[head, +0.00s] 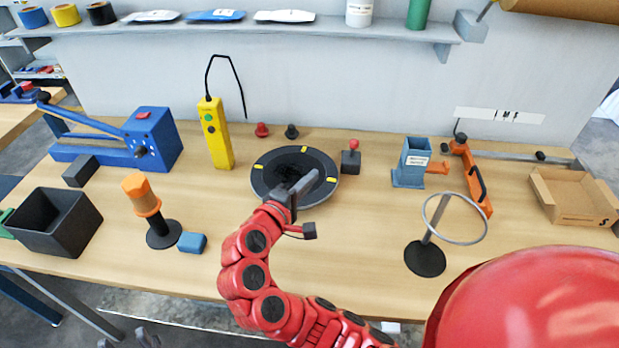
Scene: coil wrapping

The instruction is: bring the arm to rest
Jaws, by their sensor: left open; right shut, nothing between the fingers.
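My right arm, red, reaches in from the bottom. Its gripper (304,186) is shut and empty, over the front right part of the round black turntable (262,182) with yellow marks; I cannot tell whether it touches it. My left gripper (126,341) shows only as two grey fingertips at the bottom left edge, spread apart with nothing between them. A grey ring (484,232) is at the stand (425,259) with a round black base, right of the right gripper. An orange spool (141,193) sits on a black post at the left.
The wooden table (350,240) holds a blue lever machine (152,142), a yellow pendant (215,135), a black bin (55,222), a small joystick (351,160), a blue holder (411,163), an orange clamp (473,180) and a cardboard box (575,197). My red body covers the lower right.

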